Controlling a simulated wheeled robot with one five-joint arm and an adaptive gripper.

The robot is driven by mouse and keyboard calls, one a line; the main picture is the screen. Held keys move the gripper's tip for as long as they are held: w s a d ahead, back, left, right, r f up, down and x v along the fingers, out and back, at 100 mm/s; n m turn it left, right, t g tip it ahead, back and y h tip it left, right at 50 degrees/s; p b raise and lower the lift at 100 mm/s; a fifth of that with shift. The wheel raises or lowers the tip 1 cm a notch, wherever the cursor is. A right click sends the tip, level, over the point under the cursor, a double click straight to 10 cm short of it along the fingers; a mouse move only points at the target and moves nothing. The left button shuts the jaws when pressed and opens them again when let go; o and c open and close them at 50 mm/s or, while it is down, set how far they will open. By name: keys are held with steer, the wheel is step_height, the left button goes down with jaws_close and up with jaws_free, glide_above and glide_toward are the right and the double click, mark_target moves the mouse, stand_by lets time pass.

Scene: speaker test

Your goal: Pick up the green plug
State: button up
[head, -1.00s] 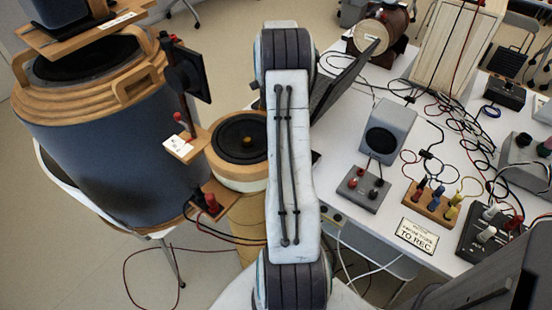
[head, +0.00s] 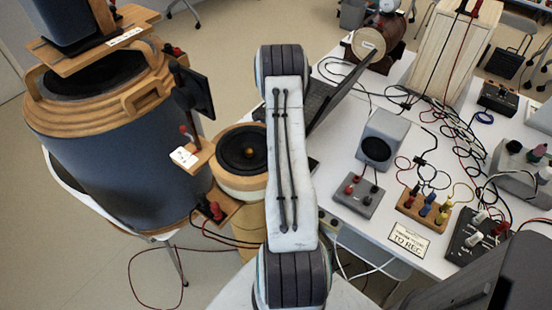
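I cannot make out a clearly green plug in the head view. A wooden block (head: 409,208) on the white table at the right holds several coloured plugs, among them a blue plug (head: 425,210) and a yellow plug (head: 442,215). A black box (head: 462,240) to its right bears white plugs (head: 480,215) and a red one. My arm rises through the middle of the view. My gripper is out of view, so its state and hold do not show.
A grey speaker (head: 384,138), a grey box with red and black sockets (head: 357,196) and a "TO REC" sign (head: 409,241) stand on the white table (head: 340,150). Loose cables cross it. A large blue drum-shaped speaker (head: 120,150) with wooden rims stands at the left.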

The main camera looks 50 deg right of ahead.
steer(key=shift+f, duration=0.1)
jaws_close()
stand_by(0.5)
